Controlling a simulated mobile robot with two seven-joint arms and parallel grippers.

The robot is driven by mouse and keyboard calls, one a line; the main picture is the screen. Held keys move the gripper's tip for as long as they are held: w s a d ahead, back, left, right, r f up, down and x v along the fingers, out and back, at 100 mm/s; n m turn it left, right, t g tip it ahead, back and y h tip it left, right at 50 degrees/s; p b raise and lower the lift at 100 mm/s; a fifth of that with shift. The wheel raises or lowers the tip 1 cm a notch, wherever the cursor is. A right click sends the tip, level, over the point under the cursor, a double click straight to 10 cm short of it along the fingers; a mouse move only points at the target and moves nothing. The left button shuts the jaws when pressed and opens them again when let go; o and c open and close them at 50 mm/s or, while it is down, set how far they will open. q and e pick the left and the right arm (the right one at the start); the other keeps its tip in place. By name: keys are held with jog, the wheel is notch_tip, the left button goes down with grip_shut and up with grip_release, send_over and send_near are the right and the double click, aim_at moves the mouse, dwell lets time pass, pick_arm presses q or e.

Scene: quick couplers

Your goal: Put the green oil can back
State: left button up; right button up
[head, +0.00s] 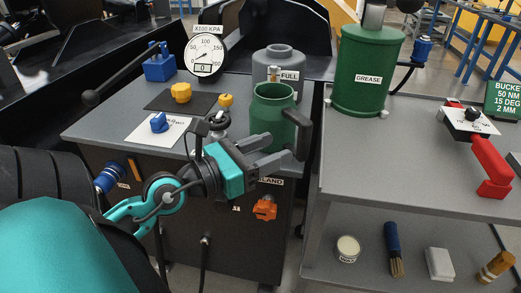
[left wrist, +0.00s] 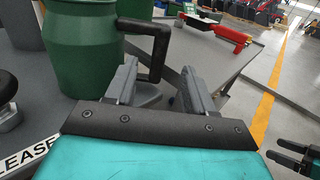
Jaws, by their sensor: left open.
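The green oil can (head: 270,118) stands upright on the grey cabinet top, near its front right edge. Its black handle (head: 303,136) points right, away from the body. My left gripper (head: 286,146) is open in front of the can at handle height. In the left wrist view the can (left wrist: 82,48) stands at upper left. There its handle (left wrist: 160,48) shows between the two grey fingers of the left gripper (left wrist: 162,85). I cannot tell whether a finger touches it.
A green grease drum (head: 367,72) stands on the right bench. A grey container (head: 279,62) marked FULL is behind the can. A pressure gauge (head: 205,54), a yellow knob (head: 181,92) and blue couplers (head: 159,66) are to the left. A gap separates cabinet and bench.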

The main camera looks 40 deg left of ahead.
pick_arm(q)
jog(key=shift+v, duration=0.8)
jog(key=shift+s, duration=0.1)
